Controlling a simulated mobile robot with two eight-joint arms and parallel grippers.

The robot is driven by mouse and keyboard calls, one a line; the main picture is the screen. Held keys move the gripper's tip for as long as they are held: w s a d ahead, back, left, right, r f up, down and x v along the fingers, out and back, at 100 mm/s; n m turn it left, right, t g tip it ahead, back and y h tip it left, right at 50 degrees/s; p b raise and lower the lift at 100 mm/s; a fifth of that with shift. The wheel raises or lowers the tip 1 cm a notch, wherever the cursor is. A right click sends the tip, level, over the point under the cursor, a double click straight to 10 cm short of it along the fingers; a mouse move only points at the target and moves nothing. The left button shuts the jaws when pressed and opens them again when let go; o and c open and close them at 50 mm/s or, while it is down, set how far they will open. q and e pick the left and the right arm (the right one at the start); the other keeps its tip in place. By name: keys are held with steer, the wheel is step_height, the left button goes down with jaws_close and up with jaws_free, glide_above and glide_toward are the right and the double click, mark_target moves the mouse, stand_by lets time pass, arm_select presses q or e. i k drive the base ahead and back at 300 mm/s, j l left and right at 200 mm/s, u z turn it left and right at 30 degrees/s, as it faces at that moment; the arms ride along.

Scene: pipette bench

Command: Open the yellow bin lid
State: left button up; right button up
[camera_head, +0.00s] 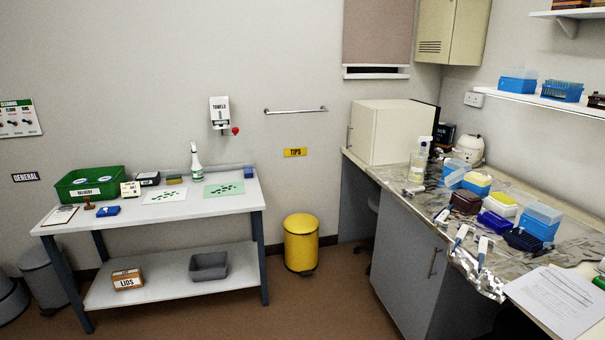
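The yellow bin (301,248) stands on the brown floor near the back wall, between the white table and the bench cabinet. It is an upright cylinder with a dark base. Its yellow lid (300,222) lies closed on top. A yellow label reading TIPS (295,152) is on the wall above it. Neither of my grippers shows in the head view.
The white table (160,233) with a lower shelf stands left of the bin. The grey bench cabinet (405,262) stands to the right, its top crowded with pipettes and tip boxes. Open brown floor (325,310) lies in front of the bin. Grey bins (42,272) stand far left.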

mark_target(304, 224)
steer(key=i, duration=1.2)
steer(key=i+j+z, duration=0.1)
steer(key=i, duration=1.15)
steer(key=i+j, duration=0.1)
steer(key=i, duration=1.1)
